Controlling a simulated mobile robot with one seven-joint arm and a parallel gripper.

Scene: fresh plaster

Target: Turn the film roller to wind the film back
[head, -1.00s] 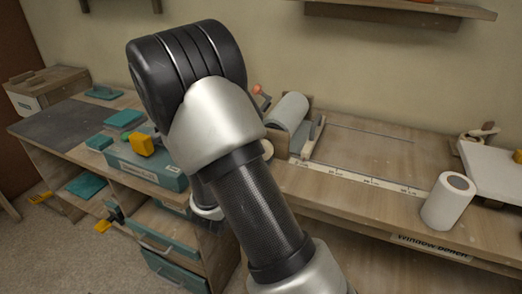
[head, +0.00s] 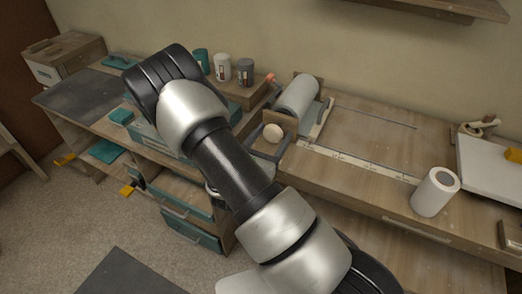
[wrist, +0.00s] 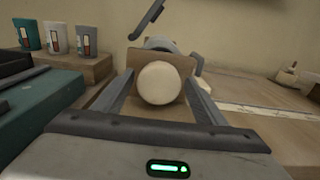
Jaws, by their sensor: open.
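The film roller is a pale grey roll (head: 298,96) in a wooden holder at the bench's left end; in the wrist view only part of it (wrist: 160,44) shows behind a wooden end plate (wrist: 133,60). A round cream knob (head: 272,132) sits in front of that plate, and it is large in the middle of the wrist view (wrist: 160,83). My gripper (wrist: 160,78) is open, with one finger on each side of the knob in that view. I see no clear contact, and cannot tell how deep the knob lies between the fingers.
A dark grey bar (wrist: 152,16) slants above the plate in the wrist view. Several cups (head: 222,67) stand on a wooden block to the left. A white roll (head: 435,192) stands on the bench. The bench middle is clear.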

